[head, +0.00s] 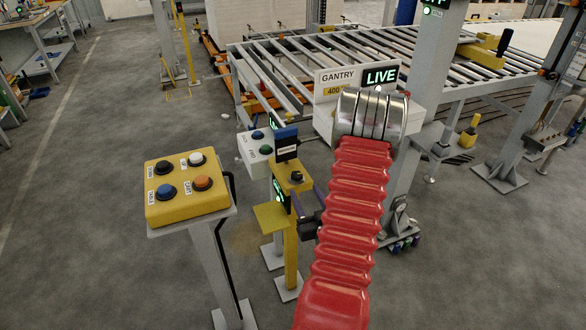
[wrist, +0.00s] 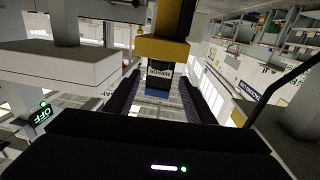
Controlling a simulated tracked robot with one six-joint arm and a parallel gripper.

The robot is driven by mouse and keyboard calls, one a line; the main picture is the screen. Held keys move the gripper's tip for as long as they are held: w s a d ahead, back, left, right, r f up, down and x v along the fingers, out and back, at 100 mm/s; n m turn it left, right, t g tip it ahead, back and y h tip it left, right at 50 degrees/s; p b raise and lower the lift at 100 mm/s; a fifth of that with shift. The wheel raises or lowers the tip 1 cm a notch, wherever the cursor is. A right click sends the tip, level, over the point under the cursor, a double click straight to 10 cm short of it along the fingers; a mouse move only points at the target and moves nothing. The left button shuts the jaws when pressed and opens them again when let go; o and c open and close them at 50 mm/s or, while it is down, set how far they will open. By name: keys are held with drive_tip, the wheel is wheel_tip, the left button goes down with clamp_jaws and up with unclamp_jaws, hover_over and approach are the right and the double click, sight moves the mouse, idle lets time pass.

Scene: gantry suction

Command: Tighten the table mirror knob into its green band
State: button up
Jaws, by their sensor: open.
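A yellow post stand (head: 291,240) stands left of my red arm in the head view. A black knob (head: 296,177) sits on its yellow head, with a dark blue-topped part (head: 286,140) bearing a label behind it. I cannot make out a green band or the knob's angle. My gripper (head: 306,198) is open in front of the stand, its purple fingers spread just below the head. In the wrist view, the yellow head (wrist: 161,49) and the labelled dark part (wrist: 159,73) show between the fingers (wrist: 160,90). Contact with the knob cannot be seen.
A yellow button box (head: 187,187) on a grey pedestal stands close left of the stand. A white box with buttons (head: 253,148) is behind it. A roller conveyor (head: 330,55) and gantry column (head: 407,170) stand behind and right.

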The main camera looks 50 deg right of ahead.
sight(294, 171)
drive_tip(key=x, duration=1.4)
drive_tip(key=shift+s, duration=0.1)
drive_tip(key=shift+c, duration=0.7)
drive_tip(key=c, duration=0.9)
